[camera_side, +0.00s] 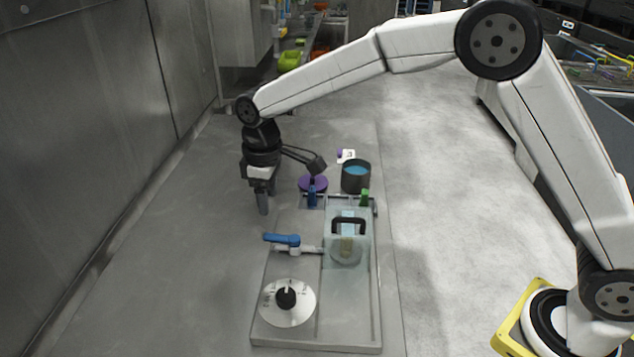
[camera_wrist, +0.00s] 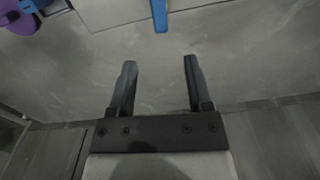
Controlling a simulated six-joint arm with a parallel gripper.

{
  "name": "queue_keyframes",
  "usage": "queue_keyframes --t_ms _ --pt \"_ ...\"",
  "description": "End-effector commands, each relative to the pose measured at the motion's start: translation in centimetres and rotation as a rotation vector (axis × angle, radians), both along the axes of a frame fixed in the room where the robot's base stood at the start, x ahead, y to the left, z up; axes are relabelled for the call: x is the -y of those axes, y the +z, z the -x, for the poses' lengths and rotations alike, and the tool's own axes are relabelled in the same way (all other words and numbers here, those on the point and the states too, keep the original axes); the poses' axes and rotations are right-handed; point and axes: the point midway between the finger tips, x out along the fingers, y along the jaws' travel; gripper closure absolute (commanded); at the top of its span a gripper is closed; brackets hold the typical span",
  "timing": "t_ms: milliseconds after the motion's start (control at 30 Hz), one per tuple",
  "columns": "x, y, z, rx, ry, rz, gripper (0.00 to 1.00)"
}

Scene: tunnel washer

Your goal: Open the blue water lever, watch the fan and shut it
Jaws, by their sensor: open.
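The blue water lever (camera_side: 282,239) sits on a pale pipe on the left side of the grey tray, its handle pointing left. The tip of a blue bar, which looks like this lever, shows at the top of the wrist view (camera_wrist: 160,14). My gripper (camera_side: 263,206) hangs above and behind the lever, apart from it. In the wrist view my gripper (camera_wrist: 160,64) is open, with nothing between its fingers. A clear box (camera_side: 335,225) with a black handle stands right of the lever; I cannot make out a fan in it.
The grey tray (camera_side: 300,338) also carries a white dial (camera_side: 272,310) with a black knob, a purple disc (camera_side: 304,183) and a green piece (camera_side: 365,198). A dark cup (camera_side: 356,184) with blue contents stands at its far end. The floor left of the tray is clear.

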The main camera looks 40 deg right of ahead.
Motion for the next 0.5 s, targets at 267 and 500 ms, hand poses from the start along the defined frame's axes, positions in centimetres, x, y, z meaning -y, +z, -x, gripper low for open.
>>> queue_keyframes --t_ms 267,500 --pt "0.0 -1.5 0.0 -0.001 -0.001 0.001 0.35" --pt "0.0 -2.1 0.0 -0.001 -0.001 0.001 0.35"
